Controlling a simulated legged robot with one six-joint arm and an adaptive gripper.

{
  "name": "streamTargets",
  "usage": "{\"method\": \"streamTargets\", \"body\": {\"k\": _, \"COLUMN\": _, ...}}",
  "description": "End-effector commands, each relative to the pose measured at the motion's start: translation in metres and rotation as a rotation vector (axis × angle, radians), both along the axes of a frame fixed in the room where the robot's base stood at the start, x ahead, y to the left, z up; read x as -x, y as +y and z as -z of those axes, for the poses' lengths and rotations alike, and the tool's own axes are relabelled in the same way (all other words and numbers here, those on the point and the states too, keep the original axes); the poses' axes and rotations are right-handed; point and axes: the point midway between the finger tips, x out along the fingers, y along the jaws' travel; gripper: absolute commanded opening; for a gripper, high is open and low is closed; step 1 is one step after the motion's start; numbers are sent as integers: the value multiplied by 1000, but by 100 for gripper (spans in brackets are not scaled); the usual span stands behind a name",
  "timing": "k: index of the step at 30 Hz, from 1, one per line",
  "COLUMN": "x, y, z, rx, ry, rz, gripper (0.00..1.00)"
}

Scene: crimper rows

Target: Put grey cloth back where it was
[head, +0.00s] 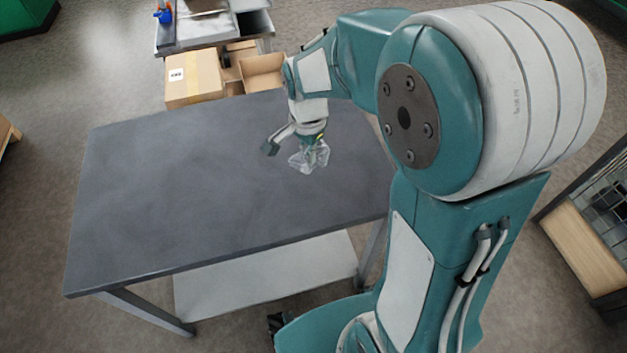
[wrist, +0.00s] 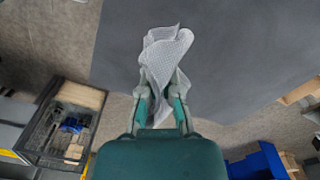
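The grey cloth (wrist: 163,58) is crumpled and light grey with a fine texture. It sits between the fingertips of my gripper (wrist: 163,92) in the wrist view, and both fingers press on it. In the head view the cloth (head: 308,157) hangs from my gripper (head: 312,142) over the right part of the dark table (head: 180,190). I cannot tell whether its lower edge touches the table top.
The table top is otherwise bare, with wide free room to the left. Cardboard boxes (head: 194,78) and a metal bench (head: 215,30) with a blue item (head: 163,14) stand behind it. A wooden-topped unit (head: 590,245) is at the right.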

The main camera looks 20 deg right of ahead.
Motion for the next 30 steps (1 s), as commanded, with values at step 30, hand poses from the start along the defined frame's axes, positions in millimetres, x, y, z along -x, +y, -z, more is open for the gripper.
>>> {"method": "streamTargets", "body": {"k": 30, "x": -45, "y": -24, "z": 91, "rx": 1, "ry": -1, "rz": -1, "gripper": 0}}
